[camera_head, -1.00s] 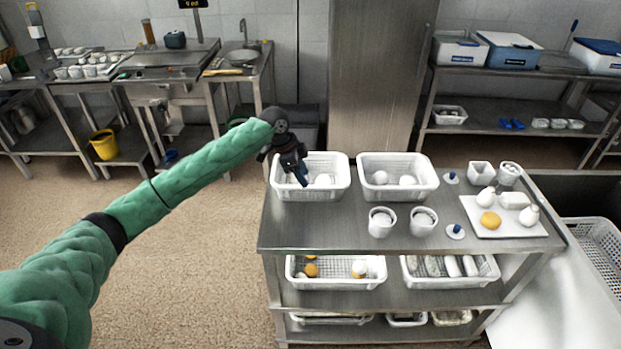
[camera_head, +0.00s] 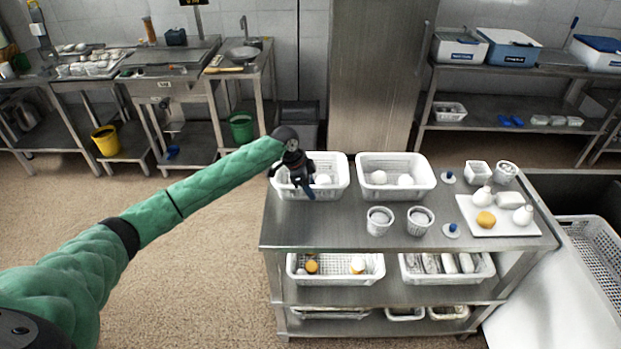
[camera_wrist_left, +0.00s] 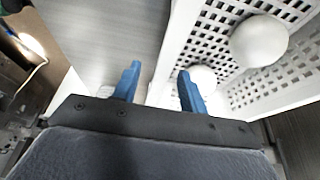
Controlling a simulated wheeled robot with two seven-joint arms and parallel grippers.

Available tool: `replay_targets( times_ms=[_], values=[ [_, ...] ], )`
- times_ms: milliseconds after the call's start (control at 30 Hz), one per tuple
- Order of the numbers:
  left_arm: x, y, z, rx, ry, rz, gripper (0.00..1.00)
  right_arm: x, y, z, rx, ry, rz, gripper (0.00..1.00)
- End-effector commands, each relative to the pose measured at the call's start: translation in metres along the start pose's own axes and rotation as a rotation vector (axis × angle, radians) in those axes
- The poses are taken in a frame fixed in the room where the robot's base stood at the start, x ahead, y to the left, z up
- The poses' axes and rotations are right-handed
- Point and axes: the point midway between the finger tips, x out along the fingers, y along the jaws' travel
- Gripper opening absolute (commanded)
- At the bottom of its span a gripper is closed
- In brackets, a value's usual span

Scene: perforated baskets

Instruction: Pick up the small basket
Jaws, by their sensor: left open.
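Two white perforated baskets of similar size stand on the cart's top: a left basket (camera_head: 333,188) and a right basket (camera_head: 430,183), each with white round items inside. My left gripper (camera_head: 306,190) is open at the left basket's near side and hides part of its near wall and contents. In the left wrist view, the blue fingers of this gripper (camera_wrist_left: 158,78) are apart. The basket's white rim (camera_wrist_left: 177,48) runs between them, with bare metal on one side and the perforated inside on the other. I cannot tell whether they touch it. My right gripper is not in view.
The steel cart top (camera_head: 330,230) is bare in front of the baskets. Two white cups (camera_head: 379,229), small containers and a white board (camera_head: 511,229) with items stand to the right. More baskets (camera_head: 345,278) sit on lower shelves. A steel cabinet stands behind.

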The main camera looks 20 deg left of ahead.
Motion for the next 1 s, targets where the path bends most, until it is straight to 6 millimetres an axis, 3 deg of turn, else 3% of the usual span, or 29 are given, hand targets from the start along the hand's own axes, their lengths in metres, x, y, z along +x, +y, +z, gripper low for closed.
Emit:
replay_targets(
  times_ms=[33, 267, 767, 867, 1000],
  values=[
    [0.000, 0.000, 0.000, 0.000, 0.000, 0.000, 0.43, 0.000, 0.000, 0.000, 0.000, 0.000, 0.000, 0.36],
    [0.000, 0.000, 0.000, 0.000, 0.000, 0.000, 0.00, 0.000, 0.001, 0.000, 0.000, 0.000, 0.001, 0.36],
    [-0.008, -0.001, -0.004, 0.000, 0.001, -0.001, 0.00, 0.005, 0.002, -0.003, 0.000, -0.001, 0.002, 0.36],
    [-0.022, -0.001, -0.009, 0.001, 0.002, -0.002, 0.00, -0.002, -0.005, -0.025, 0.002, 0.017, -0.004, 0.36],
    [-0.041, -0.001, -0.017, 0.000, 0.001, -0.003, 0.00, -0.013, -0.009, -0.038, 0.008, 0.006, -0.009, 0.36]
  ],
)
